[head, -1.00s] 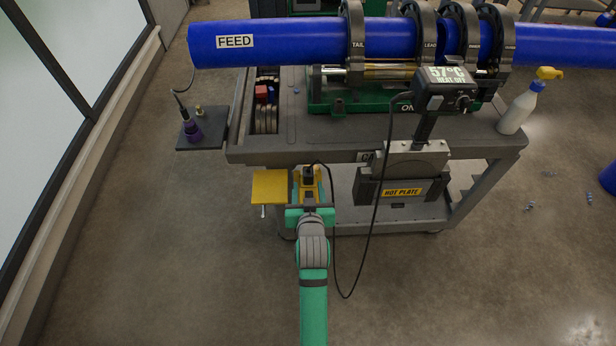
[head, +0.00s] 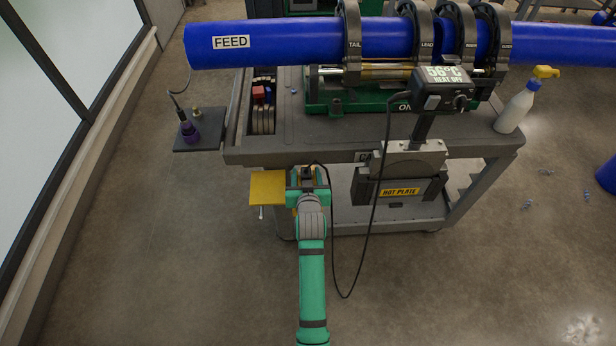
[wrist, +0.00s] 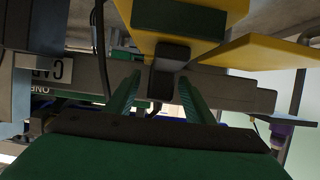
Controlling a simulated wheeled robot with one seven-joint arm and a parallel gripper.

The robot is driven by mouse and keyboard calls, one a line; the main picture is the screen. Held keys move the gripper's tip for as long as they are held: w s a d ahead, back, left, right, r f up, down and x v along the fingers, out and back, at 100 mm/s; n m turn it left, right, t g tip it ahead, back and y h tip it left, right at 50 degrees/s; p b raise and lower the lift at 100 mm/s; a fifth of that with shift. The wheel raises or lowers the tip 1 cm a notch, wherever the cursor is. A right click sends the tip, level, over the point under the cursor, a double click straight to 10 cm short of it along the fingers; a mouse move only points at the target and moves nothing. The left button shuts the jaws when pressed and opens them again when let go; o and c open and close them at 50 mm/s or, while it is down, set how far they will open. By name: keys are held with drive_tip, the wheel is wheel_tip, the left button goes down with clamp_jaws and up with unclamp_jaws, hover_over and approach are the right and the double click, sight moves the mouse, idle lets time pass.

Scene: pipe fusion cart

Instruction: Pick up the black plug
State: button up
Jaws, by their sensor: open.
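The black plug (wrist: 166,72) shows in the wrist view as a dark block, seen between the two green fingers of my gripper (wrist: 158,86). The fingers stand apart, one on each side of it in the picture; I cannot tell whether either touches it. In the head view, my gripper (head: 308,180) is at the cart's front edge and largely hides the plug. A black cable (head: 368,235) loops down from near the hot plate and up to the plug area.
A yellow plate (head: 268,187) sits just left of my gripper. The hot plate (head: 400,190) hangs close on the right. The cart top (head: 300,148) lies beyond, with the blue pipe (head: 290,42) above. Open floor is to the left.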

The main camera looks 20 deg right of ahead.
drive_tip(key=shift+a, duration=0.15)
drive_tip(key=c, duration=1.1)
drive_tip(key=shift+c, duration=0.2)
drive_tip(key=shift+r, duration=0.1)
